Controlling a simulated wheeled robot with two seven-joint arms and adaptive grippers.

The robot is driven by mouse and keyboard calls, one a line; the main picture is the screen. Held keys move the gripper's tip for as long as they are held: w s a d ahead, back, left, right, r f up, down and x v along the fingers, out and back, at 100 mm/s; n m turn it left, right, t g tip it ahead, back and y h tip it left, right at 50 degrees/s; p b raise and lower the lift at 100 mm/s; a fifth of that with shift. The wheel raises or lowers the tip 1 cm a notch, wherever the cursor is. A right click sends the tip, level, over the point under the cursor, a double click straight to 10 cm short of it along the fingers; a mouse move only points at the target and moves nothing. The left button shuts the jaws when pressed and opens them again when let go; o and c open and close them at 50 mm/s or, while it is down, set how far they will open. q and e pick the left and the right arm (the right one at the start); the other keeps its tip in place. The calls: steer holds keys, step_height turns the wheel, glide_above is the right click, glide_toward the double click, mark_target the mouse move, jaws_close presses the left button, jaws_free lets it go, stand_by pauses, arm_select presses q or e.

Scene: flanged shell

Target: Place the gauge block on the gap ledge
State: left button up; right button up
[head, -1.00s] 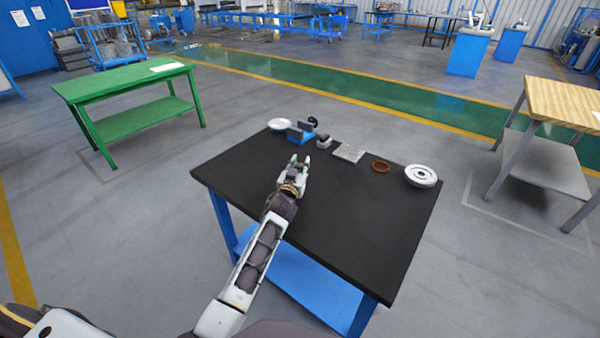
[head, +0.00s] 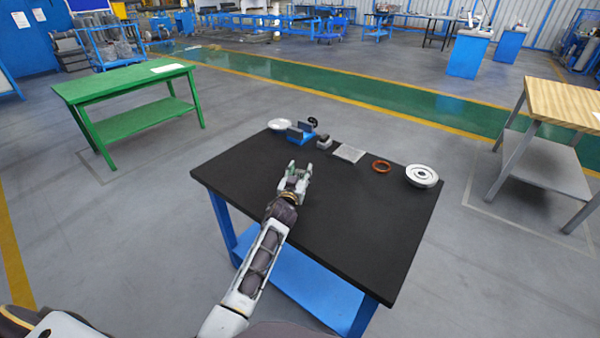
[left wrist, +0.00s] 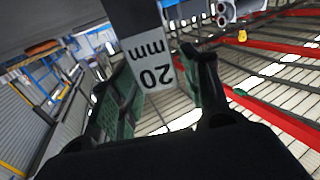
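The gauge block (left wrist: 150,62) is a grey block with "20 mm" printed upside down on its face in the left wrist view. It sits between the two green-padded fingers of my left gripper (left wrist: 160,85), which look shut on it. In the head view my left gripper (head: 299,168) is over the middle-left of the black table (head: 345,225), in front of the parts row; the block is hard to make out there. A blue fixture (head: 297,135) with a black knob stands at the back. I cannot tell which surface is the gap ledge. My right gripper is not in view.
Along the table's back are a white dish (head: 279,124), a small grey block (head: 324,142), a grey plate (head: 348,153), an orange ring (head: 381,166) and a white flanged disc (head: 421,176). The table's front and right are clear. A green table (head: 130,85) stands apart.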

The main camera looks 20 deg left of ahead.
arm_select(q)
steer(key=shift+r, duration=0.15)
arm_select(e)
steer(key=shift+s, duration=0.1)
arm_select(q)
steer(key=shift+s, duration=1.45)
steer(key=shift+s+d, duration=0.15)
steer(key=shift+s, duration=0.95)
steer(key=shift+s+p, duration=0.3)
steer(key=shift+s, duration=1.2)
steer(key=shift+s+d, duration=0.1)
steer(key=shift+s, duration=1.8)
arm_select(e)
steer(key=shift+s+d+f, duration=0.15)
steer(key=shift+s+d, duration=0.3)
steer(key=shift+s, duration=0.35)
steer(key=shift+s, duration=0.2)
